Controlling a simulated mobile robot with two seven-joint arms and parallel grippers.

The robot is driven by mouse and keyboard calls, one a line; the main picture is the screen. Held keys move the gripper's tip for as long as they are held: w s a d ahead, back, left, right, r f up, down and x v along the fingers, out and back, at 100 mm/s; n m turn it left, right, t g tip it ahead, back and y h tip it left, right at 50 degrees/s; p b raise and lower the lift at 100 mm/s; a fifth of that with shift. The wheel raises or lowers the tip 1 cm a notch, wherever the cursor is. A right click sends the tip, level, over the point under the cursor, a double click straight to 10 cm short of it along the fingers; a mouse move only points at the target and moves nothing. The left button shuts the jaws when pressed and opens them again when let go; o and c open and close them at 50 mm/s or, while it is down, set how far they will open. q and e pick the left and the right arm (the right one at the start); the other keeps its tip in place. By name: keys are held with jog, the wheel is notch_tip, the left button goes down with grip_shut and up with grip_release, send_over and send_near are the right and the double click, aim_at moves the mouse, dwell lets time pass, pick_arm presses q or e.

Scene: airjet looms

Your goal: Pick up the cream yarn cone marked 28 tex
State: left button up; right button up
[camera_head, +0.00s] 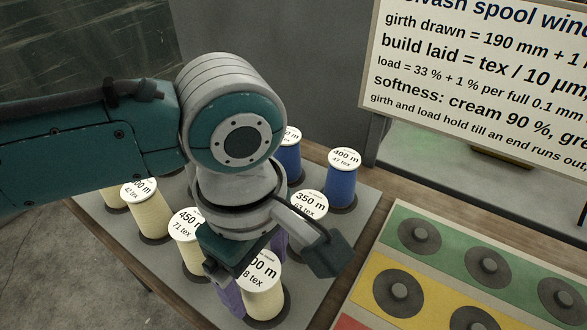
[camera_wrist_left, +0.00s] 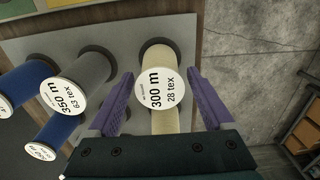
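The cream yarn cone marked 300 m, 28 tex (camera_wrist_left: 161,57) stands on a grey board (camera_wrist_left: 120,52) in the left wrist view. In the head view the cream cone (camera_head: 264,303) is at the bottom centre, its label partly covered by my gripper. My left gripper (camera_head: 255,268) is over this cone with its purple fingers apart, one on each side. In the left wrist view the open left gripper (camera_wrist_left: 158,80) shows a gap between each finger and the cone. My right gripper is not in view.
A grey cone marked 63 tex (camera_wrist_left: 88,72) stands close beside one finger. Other cream cones, 71 tex (camera_head: 188,252) and 42 tex (camera_head: 150,215), and a blue 47 tex cone (camera_head: 341,187) share the board. A coloured peg board (camera_head: 446,238) is at right, below a sign (camera_head: 480,85).

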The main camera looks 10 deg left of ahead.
pick_arm(q)
jog(key=c, duration=1.3)
jog(key=shift+r, duration=0.15)
